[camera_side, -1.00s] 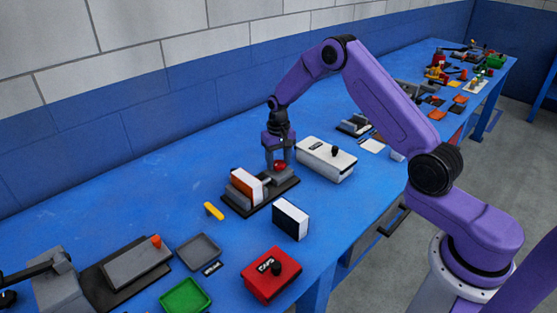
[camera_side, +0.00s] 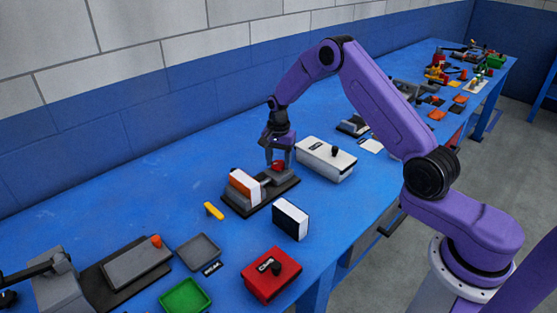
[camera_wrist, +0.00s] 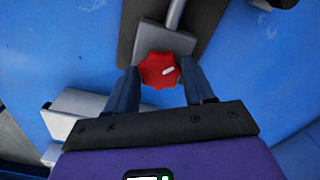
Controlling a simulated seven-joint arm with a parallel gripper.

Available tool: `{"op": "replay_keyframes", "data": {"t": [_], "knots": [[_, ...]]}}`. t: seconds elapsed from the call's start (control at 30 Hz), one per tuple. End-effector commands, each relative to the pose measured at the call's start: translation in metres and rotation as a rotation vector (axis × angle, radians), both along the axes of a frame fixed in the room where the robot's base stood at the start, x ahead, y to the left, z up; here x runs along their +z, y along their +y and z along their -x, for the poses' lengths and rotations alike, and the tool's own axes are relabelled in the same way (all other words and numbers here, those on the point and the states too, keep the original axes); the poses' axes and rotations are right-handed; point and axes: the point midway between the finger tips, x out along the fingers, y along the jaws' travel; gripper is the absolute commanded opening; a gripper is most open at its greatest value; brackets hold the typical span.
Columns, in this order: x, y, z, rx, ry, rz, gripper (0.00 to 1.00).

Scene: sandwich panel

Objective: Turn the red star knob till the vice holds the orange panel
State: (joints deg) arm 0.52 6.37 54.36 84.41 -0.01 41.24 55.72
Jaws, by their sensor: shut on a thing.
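The red star knob (camera_wrist: 159,71) sits between the two fingers of my gripper (camera_wrist: 162,88) in the wrist view, which is shut on it. In the side view the knob (camera_side: 278,165) shows just under my gripper (camera_side: 278,160), at the far right end of the vice (camera_side: 262,199). The orange panel (camera_side: 241,184), with a white face, stands upright in the vice at its left part. I cannot tell whether the jaw touches the panel. The wrist view shows a grey block and a metal rod (camera_wrist: 175,14) beyond the knob.
A black-and-white block (camera_side: 291,219) stands in front of the vice, and a white box (camera_side: 326,159) is close to its right. A yellow piece (camera_side: 213,210) lies to the left. A red box (camera_side: 271,275), a green tray (camera_side: 186,296) and a grey tray (camera_side: 198,252) are nearer the front.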

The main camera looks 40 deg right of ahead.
Motion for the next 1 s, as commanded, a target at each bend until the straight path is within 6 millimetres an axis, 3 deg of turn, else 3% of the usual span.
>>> {"op": "replay_keyframes", "data": {"t": [0.63,0.67,0.7,0.73,1.0], "knots": [[0.0007,-0.0001,-0.0002,-0.052,0.0,0.0,0.22],[0.0007,0.0,-0.0001,-0.052,0.0,0.0,0.59],[0.0006,-0.0001,-0.0002,-0.052,0.0,0.0,0.72],[0.0006,0.0,-0.0001,-0.052,0.0,0.0,0.77],[0.0005,0.0,-0.0001,-0.051,0.0,0.0,0.77]]}}
